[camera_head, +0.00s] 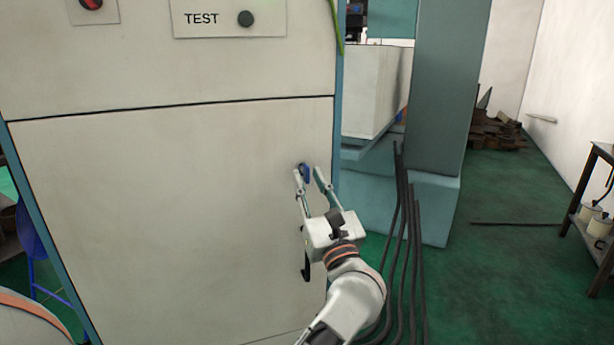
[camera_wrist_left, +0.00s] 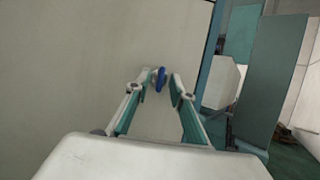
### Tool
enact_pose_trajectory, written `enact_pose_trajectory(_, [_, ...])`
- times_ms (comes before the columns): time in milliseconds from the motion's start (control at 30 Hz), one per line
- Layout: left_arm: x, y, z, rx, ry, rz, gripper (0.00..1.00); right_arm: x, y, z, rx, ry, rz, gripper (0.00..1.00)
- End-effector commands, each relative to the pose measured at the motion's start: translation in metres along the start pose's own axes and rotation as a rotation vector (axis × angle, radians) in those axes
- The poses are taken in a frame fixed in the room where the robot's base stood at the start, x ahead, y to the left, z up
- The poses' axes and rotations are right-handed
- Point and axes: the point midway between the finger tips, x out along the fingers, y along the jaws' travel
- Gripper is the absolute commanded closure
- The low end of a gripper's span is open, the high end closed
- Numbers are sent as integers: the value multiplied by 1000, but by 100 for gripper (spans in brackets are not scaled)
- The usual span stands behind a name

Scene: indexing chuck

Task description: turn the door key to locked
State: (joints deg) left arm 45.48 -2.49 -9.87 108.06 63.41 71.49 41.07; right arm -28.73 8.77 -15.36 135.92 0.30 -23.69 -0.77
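The blue door key (camera_head: 305,170) sits near the right edge of the large pale cabinet door (camera_head: 170,215) in the head view. It also shows in the left wrist view as a blue key (camera_wrist_left: 160,78) on a small pale lock. My left gripper (camera_head: 309,173) is open at the key, its fingertips apart. In the left wrist view the key appears between the fingertips of that gripper (camera_wrist_left: 161,76), with gaps visible on both sides. I cannot tell whether a finger touches it. The key's lock marking is not readable. My right gripper is not in view.
A black handle (camera_head: 306,262) is on the door below the key, partly behind my left gripper. Above are a TEST panel (camera_head: 229,18) and a red knob (camera_head: 91,3). Dark upright rods (camera_head: 405,240) and a teal column (camera_head: 445,90) stand to the right.

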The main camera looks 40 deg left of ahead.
Motion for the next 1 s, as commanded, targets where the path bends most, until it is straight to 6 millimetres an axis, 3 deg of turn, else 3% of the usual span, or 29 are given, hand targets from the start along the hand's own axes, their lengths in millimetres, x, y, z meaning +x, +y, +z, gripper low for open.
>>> enact_pose_trajectory(300, [-66,0,-1,0,4,-2,77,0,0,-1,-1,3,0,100])
enact_pose_trajectory(500, [-92,0,0,0,2,-2,77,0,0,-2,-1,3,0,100])
enact_pose_trajectory(1000, [-101,0,0,-1,0,0,77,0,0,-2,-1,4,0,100])
